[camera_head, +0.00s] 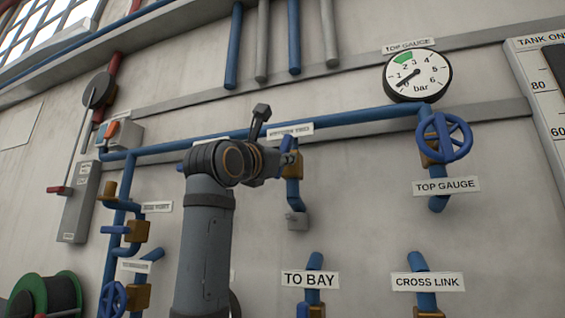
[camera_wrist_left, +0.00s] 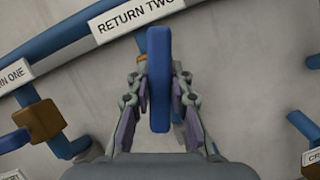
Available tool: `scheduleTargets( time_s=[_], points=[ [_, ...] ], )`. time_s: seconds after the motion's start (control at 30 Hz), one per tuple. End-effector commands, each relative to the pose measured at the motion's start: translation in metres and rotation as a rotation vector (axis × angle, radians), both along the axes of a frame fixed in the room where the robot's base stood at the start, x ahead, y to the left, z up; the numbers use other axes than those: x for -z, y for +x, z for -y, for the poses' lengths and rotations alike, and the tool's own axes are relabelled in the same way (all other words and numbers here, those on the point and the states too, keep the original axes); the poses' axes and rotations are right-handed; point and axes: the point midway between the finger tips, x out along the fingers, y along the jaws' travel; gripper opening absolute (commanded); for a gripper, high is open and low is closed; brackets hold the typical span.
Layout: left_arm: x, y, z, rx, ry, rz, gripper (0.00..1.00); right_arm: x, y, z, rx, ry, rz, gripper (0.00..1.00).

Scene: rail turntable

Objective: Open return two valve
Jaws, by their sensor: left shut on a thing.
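The return two valve has a blue lever handle (camera_wrist_left: 159,80), seen end-on below the RETURN TWO label (camera_wrist_left: 135,17) in the left wrist view. My left gripper (camera_wrist_left: 158,98) is shut on this handle, with one finger on each side of it. In the head view my left gripper (camera_head: 288,158) is at the valve's brass body (camera_head: 293,171), on a short pipe under the main blue pipe. My wrist hides most of the handle there. My right gripper is not in view.
A blue handwheel (camera_head: 445,137) and the top gauge (camera_head: 417,76) are on the right. Other valves with brass bodies (camera_head: 137,231) are on the left. TO BAY (camera_head: 310,280) and CROSS LINK (camera_head: 428,282) pipes are below. A hose reel (camera_head: 45,295) stands at lower left.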

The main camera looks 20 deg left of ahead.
Motion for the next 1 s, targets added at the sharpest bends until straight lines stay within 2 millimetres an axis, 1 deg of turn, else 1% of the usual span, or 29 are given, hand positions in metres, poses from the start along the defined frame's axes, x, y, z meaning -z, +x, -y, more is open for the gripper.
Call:
scheduleTargets(
  time_s=[0.03,0.2,0.4,0.93,0.97,1.0],
  points=[
    [0.0049,0.0024,0.0015,0.003,-0.027,-0.012,0.0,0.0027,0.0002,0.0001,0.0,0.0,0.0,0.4],
    [0.004,0.0023,0.0014,0.002,-0.111,-0.013,0.0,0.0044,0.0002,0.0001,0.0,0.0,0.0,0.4],
    [0.0032,0.0022,0.001,0.001,-0.168,-0.015,0.0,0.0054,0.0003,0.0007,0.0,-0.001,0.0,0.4],
    [0.002,0.0016,0.0006,0.001,-0.188,-0.013,0.0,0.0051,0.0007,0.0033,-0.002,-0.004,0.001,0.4],
    [0.002,0.0015,0.0006,0.001,-0.188,-0.013,0.22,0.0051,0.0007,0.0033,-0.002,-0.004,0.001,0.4],
    [0.0018,0.0014,0.0006,0.001,-0.188,-0.012,0.28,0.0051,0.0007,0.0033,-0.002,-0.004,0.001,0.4]
  ],
)
